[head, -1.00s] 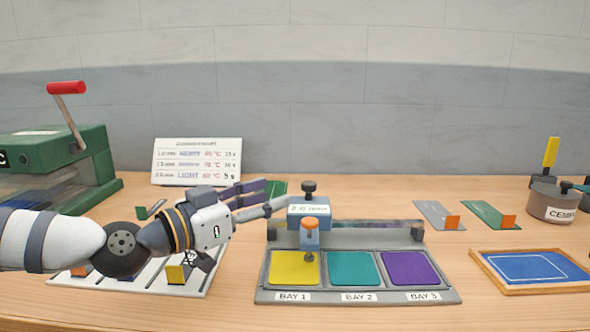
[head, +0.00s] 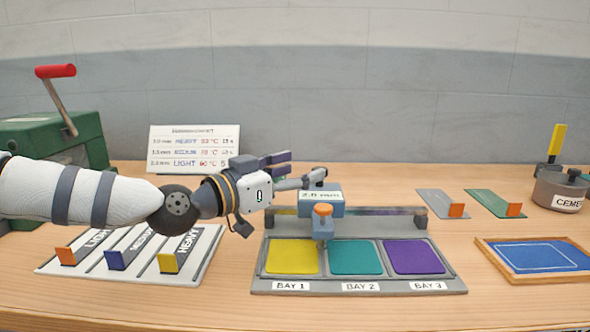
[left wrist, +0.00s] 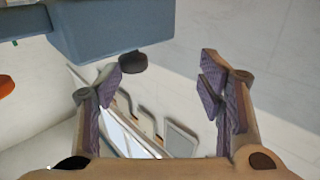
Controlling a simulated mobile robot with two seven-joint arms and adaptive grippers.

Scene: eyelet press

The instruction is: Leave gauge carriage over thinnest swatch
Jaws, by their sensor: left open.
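The yellow swatch (head: 291,257) lies in BAY 1, the teal swatch (head: 354,258) in BAY 2, the purple swatch (head: 414,257) in BAY 3. My left gripper (head: 297,171) is open at the carriage's upper left. The left wrist view shows the carriage (left wrist: 110,28) and its black knob (left wrist: 133,62) near the open fingers (left wrist: 167,78); contact is unclear.
A white board (head: 111,264) with slots marked LIGHT, MEDIUM and HEAVY lies at left. A green press (head: 85,145) and settings card (head: 170,150) stand behind. At right are a grey strip (head: 438,203), a green strip (head: 490,203), a cement pot (head: 558,190) and a blue framed tray (head: 481,244).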

